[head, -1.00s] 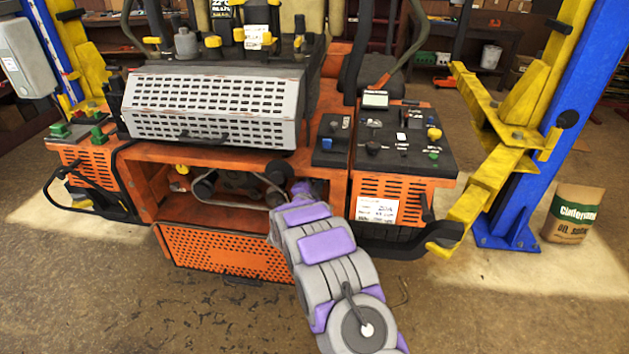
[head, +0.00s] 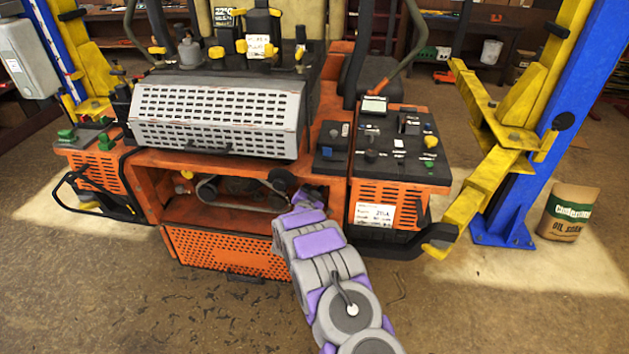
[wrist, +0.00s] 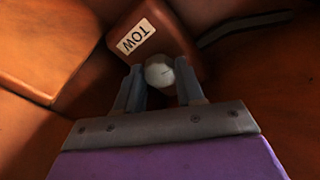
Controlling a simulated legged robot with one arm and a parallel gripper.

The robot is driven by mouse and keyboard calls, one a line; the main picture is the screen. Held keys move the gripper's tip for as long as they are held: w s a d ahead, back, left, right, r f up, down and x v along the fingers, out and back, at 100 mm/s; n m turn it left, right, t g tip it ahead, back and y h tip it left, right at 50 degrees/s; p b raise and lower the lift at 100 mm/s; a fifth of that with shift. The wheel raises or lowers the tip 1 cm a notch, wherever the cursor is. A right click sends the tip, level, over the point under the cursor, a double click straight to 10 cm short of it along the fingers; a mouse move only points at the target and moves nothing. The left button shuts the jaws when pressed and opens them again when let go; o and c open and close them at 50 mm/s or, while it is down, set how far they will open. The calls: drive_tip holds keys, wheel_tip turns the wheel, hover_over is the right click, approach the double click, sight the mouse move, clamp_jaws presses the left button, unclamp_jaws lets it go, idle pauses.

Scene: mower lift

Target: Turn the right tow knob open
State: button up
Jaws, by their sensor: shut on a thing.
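The right tow knob (wrist: 159,73) is a round pale grey knob in the wrist view, just below a brown block with a white label (wrist: 135,37) reading TOW. My gripper (wrist: 160,88) is shut on the knob, one dark finger on each side of it. In the head view my grey and purple arm reaches into the right end of the open bay of the orange mower (head: 147,205). The knob and my fingertips are hidden there behind my arm.
A perforated orange panel (head: 229,254) lies below the bay. The right console (head: 400,190) overhangs beside my arm. A yellow lift arm (head: 474,195) and blue post (head: 530,140) stand at right.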

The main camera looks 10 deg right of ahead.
drive_tip(key=shift+f+n+p, duration=0.15)
drive_tip(key=shift+n+p, duration=0.15)
drive_tip(key=shift+n, duration=0.2)
drive_tip(key=o, duration=1)
drive_tip(key=shift+o, duration=0.2)
drive_tip(key=shift+s, duration=0.1)
drive_tip(key=p+v, duration=0.2)
drive_tip(key=v, duration=1.5)
drive_tip(key=shift+f, duration=0.15)
drive_tip(key=shift+a, duration=0.1)
